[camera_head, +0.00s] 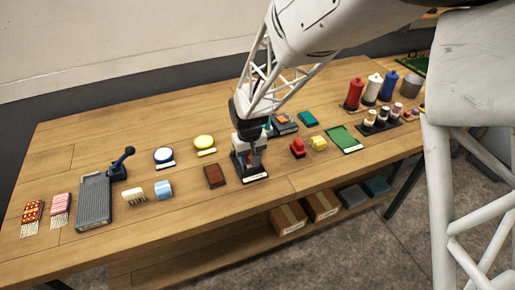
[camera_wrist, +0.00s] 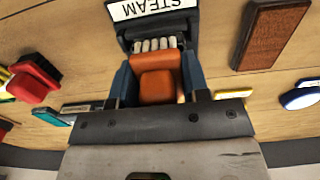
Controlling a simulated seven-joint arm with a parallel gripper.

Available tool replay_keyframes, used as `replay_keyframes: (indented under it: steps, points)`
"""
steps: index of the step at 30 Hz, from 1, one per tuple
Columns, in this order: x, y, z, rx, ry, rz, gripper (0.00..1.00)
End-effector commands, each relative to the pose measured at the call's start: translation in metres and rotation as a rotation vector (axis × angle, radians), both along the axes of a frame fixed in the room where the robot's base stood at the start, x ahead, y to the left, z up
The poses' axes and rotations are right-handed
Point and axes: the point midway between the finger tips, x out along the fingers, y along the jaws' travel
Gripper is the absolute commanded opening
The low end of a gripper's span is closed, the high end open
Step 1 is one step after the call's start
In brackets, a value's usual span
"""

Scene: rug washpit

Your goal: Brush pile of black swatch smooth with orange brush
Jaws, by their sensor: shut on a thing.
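The orange brush (camera_wrist: 157,88) is between the blue-sided fingers of my gripper (camera_wrist: 157,80) in the wrist view, and the gripper is shut on it. In the head view my gripper (camera_head: 250,153) is low over a dark, flat piece (camera_head: 241,176) with a white label at its front edge. The wrist view shows that dark piece (camera_wrist: 125,38) past the brush, its label reading STEAM. A row of pale grey tufts shows between the brush and the label. I cannot tell whether this piece is the black swatch, or whether the brush touches it; the gripper hides most of it.
A brown block (camera_head: 214,175) lies just left of my gripper. A red block (camera_head: 298,148), a yellow block (camera_head: 318,143) and a green mat (camera_head: 344,139) lie to the right. The table front between is clear.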

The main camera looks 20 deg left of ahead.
Motion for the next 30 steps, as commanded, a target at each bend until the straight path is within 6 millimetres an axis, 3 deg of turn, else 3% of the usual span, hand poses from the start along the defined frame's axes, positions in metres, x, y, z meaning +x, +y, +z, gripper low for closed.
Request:
replay_keyframes:
  steps: [15, 30]
  points:
    - [0.033, 0.033, -0.002, 0.000, 0.000, 0.000, 0.20]
    - [0.048, 0.048, 0.001, 0.000, 0.000, 0.000, 0.20]
